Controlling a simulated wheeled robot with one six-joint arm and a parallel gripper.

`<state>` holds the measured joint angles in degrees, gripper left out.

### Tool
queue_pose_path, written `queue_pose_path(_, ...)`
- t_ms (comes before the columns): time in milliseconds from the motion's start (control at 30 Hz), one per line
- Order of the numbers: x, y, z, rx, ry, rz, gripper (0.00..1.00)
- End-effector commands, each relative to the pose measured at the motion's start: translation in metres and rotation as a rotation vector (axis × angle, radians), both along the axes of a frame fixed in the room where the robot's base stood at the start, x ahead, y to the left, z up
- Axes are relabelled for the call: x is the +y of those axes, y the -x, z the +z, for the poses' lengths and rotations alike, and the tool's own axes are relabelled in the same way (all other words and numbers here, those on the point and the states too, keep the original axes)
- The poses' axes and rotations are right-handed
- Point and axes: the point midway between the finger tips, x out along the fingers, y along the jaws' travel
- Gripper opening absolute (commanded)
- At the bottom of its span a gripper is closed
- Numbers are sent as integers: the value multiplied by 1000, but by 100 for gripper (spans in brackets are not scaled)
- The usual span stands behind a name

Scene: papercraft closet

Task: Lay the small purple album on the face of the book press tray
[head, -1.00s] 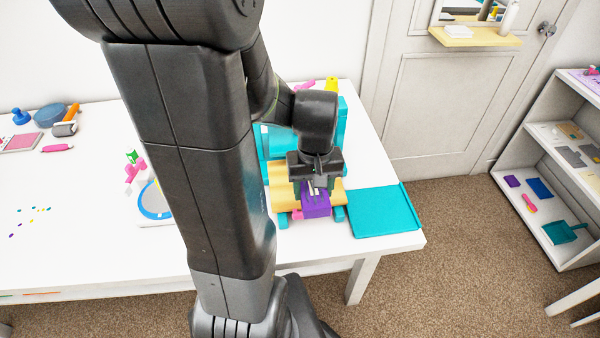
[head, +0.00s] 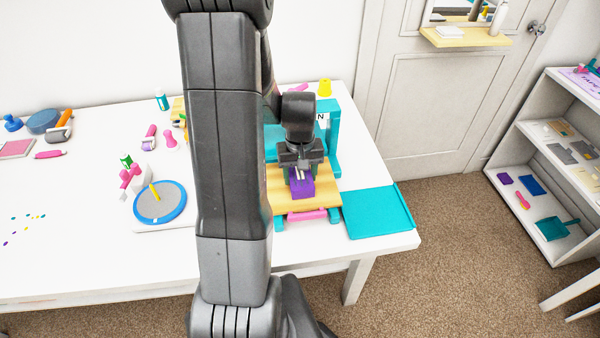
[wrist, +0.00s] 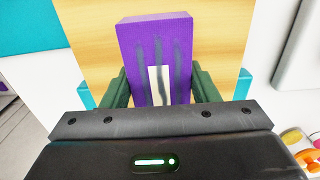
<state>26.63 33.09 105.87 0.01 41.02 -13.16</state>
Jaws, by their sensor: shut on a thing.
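The small purple album (head: 302,189) is between the fingers of my gripper (head: 301,172), which is shut on it. In the wrist view the album (wrist: 157,38) sticks out beyond the dark green fingers (wrist: 158,88), with grey stripes and a white patch on its near side. Below it is the pale wooden face of the book press tray (head: 326,192), in a teal frame; the wood also fills the background in the wrist view (wrist: 95,40). The album is over the front part of the wood. I cannot tell if it touches it.
The teal press frame (head: 333,135) rises behind the tray. A pink bar (head: 307,215) sits at its front. A flat teal board (head: 377,211) lies to the right, near the table's edge. A round blue-rimmed turntable (head: 160,202) stands left, beyond my arm.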

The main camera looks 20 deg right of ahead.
Motion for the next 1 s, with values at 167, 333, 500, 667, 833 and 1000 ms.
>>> queue_pose_path(167, 0, -1, -1, -1, 0, 0, 30)
queue_pose_path(333, 0, -1, -3, 0, 0, 0, 30)
queue_pose_path(500, 0, -1, -4, 0, 0, -1, 72)
queue_pose_path(667, 0, -1, -4, 0, 0, -1, 76)
queue_pose_path(833, 0, -1, -3, 0, 0, -1, 76)
queue_pose_path(1000, -1, -1, 10, -3, 2, -1, 76)
